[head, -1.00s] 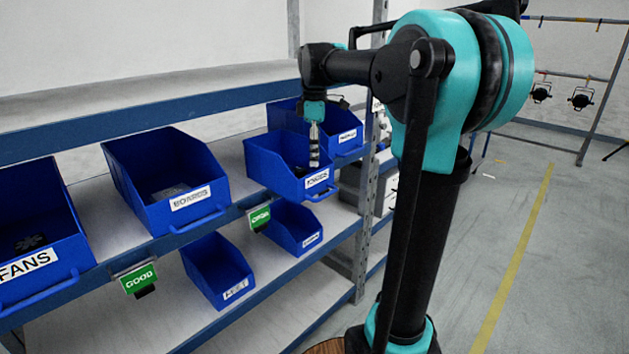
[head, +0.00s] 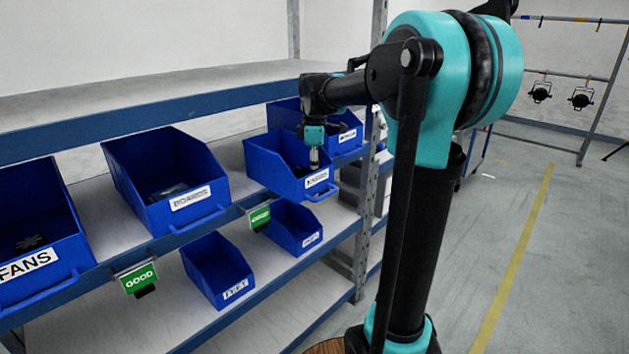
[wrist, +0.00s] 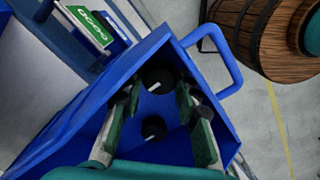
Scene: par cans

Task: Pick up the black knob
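Two black knobs lie in a blue bin (wrist: 75,120), each with a white pointer line. One knob (wrist: 158,78) is by the bin's front end, and another knob (wrist: 154,128) lies further back. My gripper (wrist: 158,95) is open, with its green-padded fingers spread left and right of the knobs and nothing held. In the head view the same labelled bin (head: 268,173) is on the middle shelf, and my gripper (head: 314,158) reaches down into it. The fingertips are hidden behind the bin's front wall there.
Other blue bins stand beside it, including the boards bin (head: 150,195) and the fans bin (head: 30,285). The upper shelf (head: 150,125) runs above and behind my arm. A wooden barrel (wrist: 275,40) shows beyond the bin's handle.

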